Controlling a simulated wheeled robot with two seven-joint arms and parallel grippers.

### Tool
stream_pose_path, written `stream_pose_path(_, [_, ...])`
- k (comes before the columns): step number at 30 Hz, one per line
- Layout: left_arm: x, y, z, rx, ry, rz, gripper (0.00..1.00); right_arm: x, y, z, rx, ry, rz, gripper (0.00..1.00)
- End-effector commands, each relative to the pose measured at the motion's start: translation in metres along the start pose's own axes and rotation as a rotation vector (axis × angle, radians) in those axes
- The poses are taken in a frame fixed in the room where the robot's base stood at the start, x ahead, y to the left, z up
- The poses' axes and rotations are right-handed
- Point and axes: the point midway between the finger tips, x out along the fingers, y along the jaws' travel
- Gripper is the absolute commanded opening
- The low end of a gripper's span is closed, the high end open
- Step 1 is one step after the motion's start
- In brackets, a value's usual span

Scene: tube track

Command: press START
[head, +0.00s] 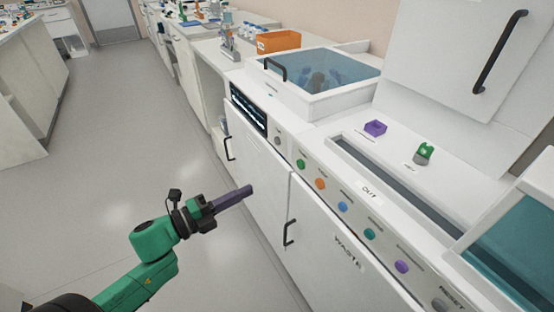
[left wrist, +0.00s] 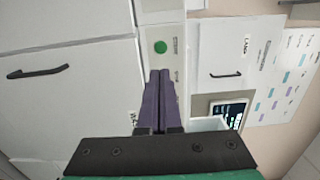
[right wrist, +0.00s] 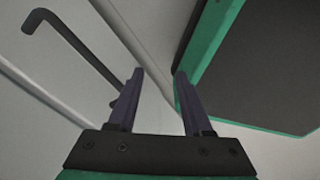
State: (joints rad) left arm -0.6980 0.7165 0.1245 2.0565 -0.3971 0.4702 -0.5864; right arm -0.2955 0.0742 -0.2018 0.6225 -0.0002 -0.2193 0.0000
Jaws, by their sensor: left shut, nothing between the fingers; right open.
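A row of round coloured buttons runs along the sloped front strip of the white machine. The green button (head: 301,164) is near the screen end of the row; its label is too small to read. It also shows in the left wrist view (left wrist: 160,47), just beyond the fingertips. My left gripper (head: 246,190) is shut and empty, in front of the white cabinet doors, apart from the button and lower left of it in the head view. My right gripper (right wrist: 159,74) is open and empty; it shows only in its own wrist view.
Other buttons close by are orange (head: 320,184), blue (head: 343,207) and purple (head: 401,266). A dark screen (head: 248,108) sits beside the row. Black door handles (head: 289,232) stick out below. The right wrist view shows a black bar handle (right wrist: 75,52) near the right fingers. The floor is clear.

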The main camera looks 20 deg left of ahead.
Motion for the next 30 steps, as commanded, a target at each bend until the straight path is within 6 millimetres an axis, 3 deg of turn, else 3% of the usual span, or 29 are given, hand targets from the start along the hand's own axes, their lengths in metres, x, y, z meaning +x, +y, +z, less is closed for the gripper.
stream_pose_path(7, [0.001,0.0,0.001,-0.003,-0.003,0.0,0.0,-0.002,0.008,0.014,0.002,-0.022,0.01,0.5])
stream_pose_path(11, [0.012,-0.001,0.001,-0.002,-0.002,-0.003,0.0,-0.001,0.009,0.013,0.001,-0.022,0.012,0.5])
stream_pose_path(24, [0.105,-0.003,0.002,-0.001,-0.004,-0.002,0.0,-0.005,0.001,0.004,0.0,-0.008,0.002,0.5])
stream_pose_path(30, [0.135,0.0,0.002,-0.004,-0.005,0.001,0.0,-0.009,-0.001,0.003,0.0,-0.006,-0.002,0.5])
